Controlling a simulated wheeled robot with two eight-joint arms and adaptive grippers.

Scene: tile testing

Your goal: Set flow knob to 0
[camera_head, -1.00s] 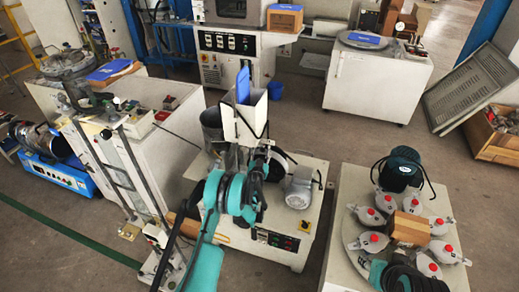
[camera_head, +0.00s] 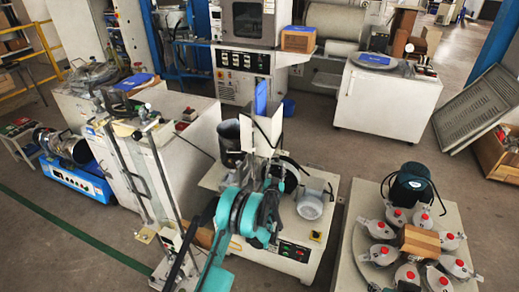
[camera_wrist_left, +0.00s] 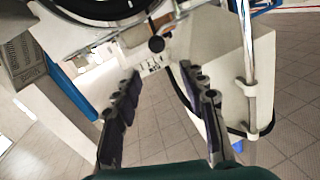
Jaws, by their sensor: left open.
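A small dark knob (camera_wrist_left: 156,43) shows in the left wrist view, on the pale underside of a device with a large dark round opening. I cannot tell whether it is the flow knob, and no scale or 0 mark is readable. My left gripper (camera_wrist_left: 158,72) is open, its two dark fingers spread and empty. The knob appears beyond and between the fingertips, apart from them as far as I can see. In the head view my teal left arm reaches up over a white machine (camera_head: 270,255) with a button panel, and its wrist hides the gripper's fingertips. My right gripper is not in view.
A white upright panel (camera_head: 267,130) and a grey motor (camera_head: 311,204) stand close to my left arm. A table with several red-capped weights and a brown block (camera_head: 420,241) is at right. In the wrist view a metal tube (camera_wrist_left: 246,60) runs along the right.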

